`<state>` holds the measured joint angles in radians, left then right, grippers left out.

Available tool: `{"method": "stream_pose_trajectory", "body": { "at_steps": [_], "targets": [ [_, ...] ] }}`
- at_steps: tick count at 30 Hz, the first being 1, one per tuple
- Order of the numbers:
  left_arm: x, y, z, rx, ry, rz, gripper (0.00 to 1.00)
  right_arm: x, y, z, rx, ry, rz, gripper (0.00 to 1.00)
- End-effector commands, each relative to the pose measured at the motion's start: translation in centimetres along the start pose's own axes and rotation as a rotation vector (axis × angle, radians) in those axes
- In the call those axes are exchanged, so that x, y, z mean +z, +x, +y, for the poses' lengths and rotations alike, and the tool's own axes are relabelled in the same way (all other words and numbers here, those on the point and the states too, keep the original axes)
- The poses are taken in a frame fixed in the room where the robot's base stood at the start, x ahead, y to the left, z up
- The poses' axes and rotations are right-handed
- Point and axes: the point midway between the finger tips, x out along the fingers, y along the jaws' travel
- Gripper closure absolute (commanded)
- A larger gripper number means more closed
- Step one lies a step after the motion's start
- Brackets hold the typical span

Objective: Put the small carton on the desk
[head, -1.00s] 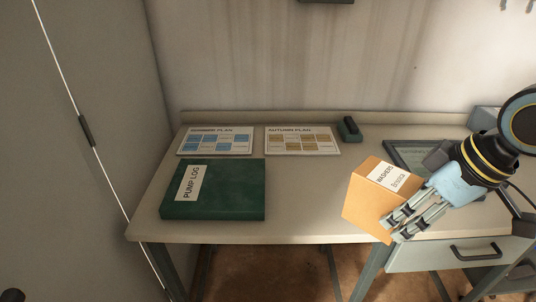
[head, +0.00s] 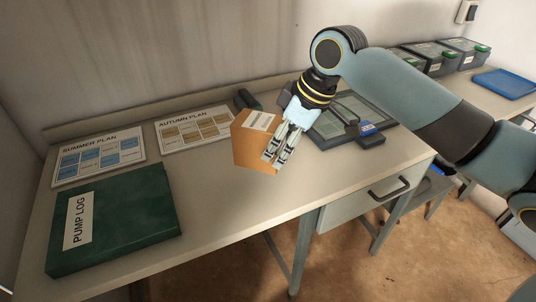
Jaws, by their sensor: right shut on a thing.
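The small carton (head: 252,146) is an orange-brown box with a white label on its top. It is at the middle of the desk (head: 225,205) in the head view, tilted in the picture. My right gripper (head: 276,152) is shut on its right side, and the fingers cover part of that side. I cannot tell whether the carton's base touches the desk top. My left gripper is not in view.
A green pump log binder (head: 125,220) lies at the left. The summer plan card (head: 99,155) and autumn plan card (head: 193,128) lie behind. A dark tray (head: 345,118) is right of the carton. The desk's front middle is clear.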

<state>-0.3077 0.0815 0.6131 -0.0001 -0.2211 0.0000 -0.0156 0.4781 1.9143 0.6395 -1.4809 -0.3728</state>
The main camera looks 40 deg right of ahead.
Motion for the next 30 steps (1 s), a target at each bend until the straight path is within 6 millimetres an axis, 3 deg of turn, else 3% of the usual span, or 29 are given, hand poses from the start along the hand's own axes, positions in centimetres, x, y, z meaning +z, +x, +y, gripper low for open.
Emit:
{"method": "stream_pose_trajectory", "body": {
  "at_steps": [3,9,19,29,30],
  "targets": [
    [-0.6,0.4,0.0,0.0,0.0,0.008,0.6,-1.1,2.1,2.0,0.0,0.003,0.003,0.74],
    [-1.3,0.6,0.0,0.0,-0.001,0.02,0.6,-1.8,3.7,3.5,0.0,0.0,0.002,0.74],
    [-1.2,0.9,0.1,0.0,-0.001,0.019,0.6,-0.2,7.3,3.5,-0.001,0.0,0.0,0.74],
    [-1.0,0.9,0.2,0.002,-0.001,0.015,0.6,-0.1,7.6,3.5,0.001,-0.001,0.001,0.74],
    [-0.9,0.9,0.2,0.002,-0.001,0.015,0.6,-0.1,7.7,3.5,0.001,-0.001,0.0,0.32]
  ]
}}
